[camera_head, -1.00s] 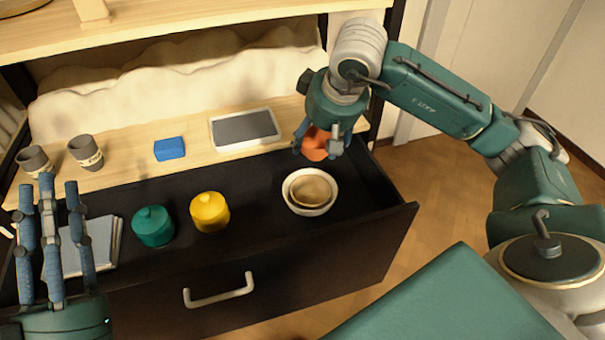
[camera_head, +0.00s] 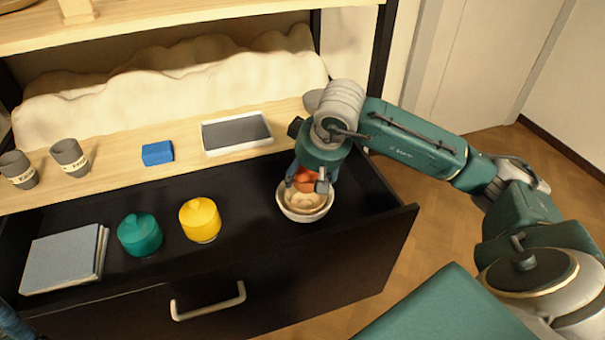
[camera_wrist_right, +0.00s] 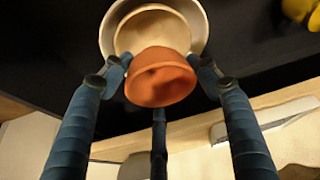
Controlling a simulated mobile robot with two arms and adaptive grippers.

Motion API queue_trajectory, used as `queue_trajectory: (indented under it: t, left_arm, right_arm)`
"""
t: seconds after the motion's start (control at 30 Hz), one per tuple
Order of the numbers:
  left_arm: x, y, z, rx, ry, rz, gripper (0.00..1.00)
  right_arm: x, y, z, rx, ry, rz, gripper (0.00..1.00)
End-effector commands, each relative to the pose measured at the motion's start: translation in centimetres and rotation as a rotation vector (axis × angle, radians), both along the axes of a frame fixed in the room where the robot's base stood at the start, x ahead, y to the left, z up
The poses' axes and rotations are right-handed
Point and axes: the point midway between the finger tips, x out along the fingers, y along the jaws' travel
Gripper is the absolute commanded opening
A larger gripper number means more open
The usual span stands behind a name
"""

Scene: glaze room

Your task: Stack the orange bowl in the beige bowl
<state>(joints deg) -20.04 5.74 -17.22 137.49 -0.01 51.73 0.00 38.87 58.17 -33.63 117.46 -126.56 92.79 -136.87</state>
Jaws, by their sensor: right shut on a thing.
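My right gripper (camera_head: 312,184) is shut on the orange bowl (camera_head: 306,181), low over the far part of the beige bowl (camera_head: 303,204). The beige bowl sits inside a larger white bowl (camera_head: 300,218) in the drawer. In the right wrist view the orange bowl (camera_wrist_right: 160,82) is between my fingers, tilted, and overlaps the near edge of the beige bowl (camera_wrist_right: 152,32). I cannot tell whether the two touch. Only a bit of a blue finger of my left gripper (camera_head: 14,323) shows at the lower left corner, so its opening is hidden.
The open dark drawer (camera_head: 260,245) also holds a yellow jar (camera_head: 200,220), a green jar (camera_head: 140,235) and grey books (camera_head: 62,262). On the wooden top behind are two grey cups (camera_head: 69,157), a blue block (camera_head: 157,153) and a white-rimmed tray (camera_head: 237,133).

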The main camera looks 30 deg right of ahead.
Motion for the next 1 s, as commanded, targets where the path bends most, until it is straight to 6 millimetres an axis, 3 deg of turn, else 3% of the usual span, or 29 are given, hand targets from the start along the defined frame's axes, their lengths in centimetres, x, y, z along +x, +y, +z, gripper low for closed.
queue_trajectory:
  t: [0.13, 0.2, 0.63, 0.67, 0.7, 1.0]
  left_arm:
    - [0.0, 0.0, -0.9, 0.0, 0.001, 0.0, 0.33]
    - [0.0, 0.0, -1.6, 0.001, 0.002, 0.0, 0.33]
    - [0.1, 0.0, -1.9, 0.001, 0.004, 0.0, 0.33]
    - [0.1, -0.1, -1.8, 0.001, 0.004, 0.0, 0.33]
    - [0.1, -0.1, -1.7, 0.002, 0.005, 0.0, 0.33]
    - [0.1, -0.1, -1.5, 0.002, 0.002, 0.0, 0.33]
  right_arm:
    - [2.7, -0.1, -0.1, 0.006, -0.002, -0.001, 0.27]
    - [2.4, -0.1, -1.3, 0.002, 0.003, 0.002, 0.27]
    - [2.4, -0.3, -1.6, 0.0, 0.0, 0.001, 0.27]
    - [2.4, -0.3, -1.6, 0.001, 0.001, 0.001, 0.62]
    - [2.4, -0.2, -1.5, 0.001, 0.001, 0.001, 0.69]
    - [2.4, -0.2, -1.4, 0.001, 0.0, 0.002, 0.69]
